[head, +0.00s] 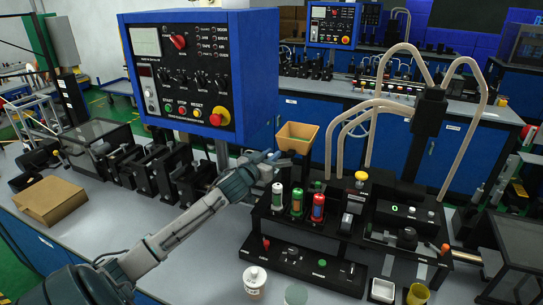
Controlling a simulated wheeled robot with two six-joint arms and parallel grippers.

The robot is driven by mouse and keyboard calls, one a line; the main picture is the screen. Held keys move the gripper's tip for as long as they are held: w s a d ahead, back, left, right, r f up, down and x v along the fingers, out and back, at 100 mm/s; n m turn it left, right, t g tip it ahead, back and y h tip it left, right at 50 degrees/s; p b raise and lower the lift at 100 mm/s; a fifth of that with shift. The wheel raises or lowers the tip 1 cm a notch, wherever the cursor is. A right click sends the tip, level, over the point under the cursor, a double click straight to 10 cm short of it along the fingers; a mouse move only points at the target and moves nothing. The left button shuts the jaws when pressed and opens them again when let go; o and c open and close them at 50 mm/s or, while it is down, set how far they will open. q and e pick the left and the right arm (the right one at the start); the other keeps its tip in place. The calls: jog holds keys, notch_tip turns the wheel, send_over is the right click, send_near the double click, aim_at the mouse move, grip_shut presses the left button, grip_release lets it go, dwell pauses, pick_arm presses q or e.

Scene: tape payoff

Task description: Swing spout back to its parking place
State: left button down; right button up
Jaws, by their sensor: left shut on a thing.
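My left gripper (266,157) reaches in from the lower left over the bench, its blue fingers beside the upper left of the black station. It is shut on a small grey part, which I take to be the spout (281,161). The fingers and the small scale hide most of its shape. A tan open-topped bin (297,137) stands just behind and above the fingertips; I cannot tell whether the held part joins it. No marked parking place can be made out. My right gripper is out of view.
White, green and red cylinders (297,198) stand upright close below the gripper. A blue control box (200,75) rises behind my left arm. Beige curved tubes (395,103) arch at the right. A white jar (254,280) stands at the front; a cardboard box (50,200) lies left.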

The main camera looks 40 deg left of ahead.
pick_arm(q)
jog(key=shift+r, duration=0.1)
dwell(0.4)
jog(key=c, duration=1.4)
grip_release()
jog(key=shift+s+f+b, duration=0.25)
jog(key=shift+s+b, duration=0.15)
jog(key=shift+s, duration=0.15)
jog(key=shift+s+d+r+b, duration=0.1)
jog(key=shift+s+d+b, duration=0.15)
jog(key=shift+s, duration=1.35)
jog(key=shift+s+d+b, duration=0.15)
jog(key=shift+s+b, duration=0.05)
jog(key=shift+s, duration=1.35)
jog(key=shift+s+d+r+b, duration=0.1)
jog(key=shift+s+d+b, duration=0.15)
jog(key=shift+s, duration=1.35)
jog(key=shift+f, duration=0.1)
